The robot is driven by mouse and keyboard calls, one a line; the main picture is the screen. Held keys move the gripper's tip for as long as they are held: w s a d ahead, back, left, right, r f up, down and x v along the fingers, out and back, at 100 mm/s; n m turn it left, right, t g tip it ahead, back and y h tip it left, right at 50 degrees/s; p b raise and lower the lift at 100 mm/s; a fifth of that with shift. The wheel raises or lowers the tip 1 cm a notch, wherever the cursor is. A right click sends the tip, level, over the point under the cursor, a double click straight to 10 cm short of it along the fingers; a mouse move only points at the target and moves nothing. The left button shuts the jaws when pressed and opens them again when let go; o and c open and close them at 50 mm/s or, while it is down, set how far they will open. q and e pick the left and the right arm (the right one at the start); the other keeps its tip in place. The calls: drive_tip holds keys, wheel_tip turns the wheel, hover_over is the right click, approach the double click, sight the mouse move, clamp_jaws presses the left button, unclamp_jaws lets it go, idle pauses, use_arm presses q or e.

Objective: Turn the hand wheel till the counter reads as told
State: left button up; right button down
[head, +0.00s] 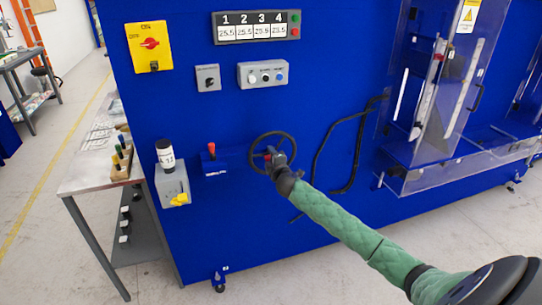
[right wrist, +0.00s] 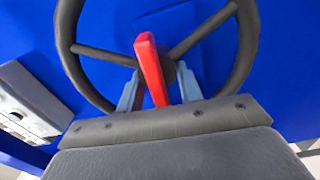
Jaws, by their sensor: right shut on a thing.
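The dark hand wheel (head: 258,139) is mounted on the front of the blue machine. My right gripper (head: 275,158) is at the wheel's lower right. In the right wrist view the wheel (right wrist: 72,72) fills the upper part, and a red handle (right wrist: 150,65) stands between the gripper's two grey-blue fingers (right wrist: 158,92); the gripper is shut on it. A black-topped white cylinder (head: 166,158) at left bears a number like 17. My left gripper is not in view.
A red lever (head: 211,148) on a blue box stands left of the wheel. A grey box with a yellow knob (head: 180,199) is farther left. Black hoses (head: 322,158) hang right of the wheel. A clear guarded enclosure (head: 430,90) is at right.

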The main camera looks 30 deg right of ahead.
drive_tip(key=shift+f, duration=0.1)
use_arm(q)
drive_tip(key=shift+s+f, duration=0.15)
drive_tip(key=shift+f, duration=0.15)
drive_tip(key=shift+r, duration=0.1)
use_arm(e)
drive_tip(key=c, duration=1)
unclamp_jaws()
drive_tip(key=shift+o, duration=0.2)
drive_tip(key=shift+s, duration=0.1)
drive_tip(key=shift+s+a, duration=0.1)
drive_tip(key=shift+s, duration=0.1)
use_arm(q)
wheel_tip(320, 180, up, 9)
drive_tip(key=b, duration=0.2)
use_arm(e)
drive_tip(key=v, duration=0.7)
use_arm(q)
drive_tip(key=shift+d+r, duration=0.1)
use_arm(e)
drive_tip(key=shift+s, duration=0.1)
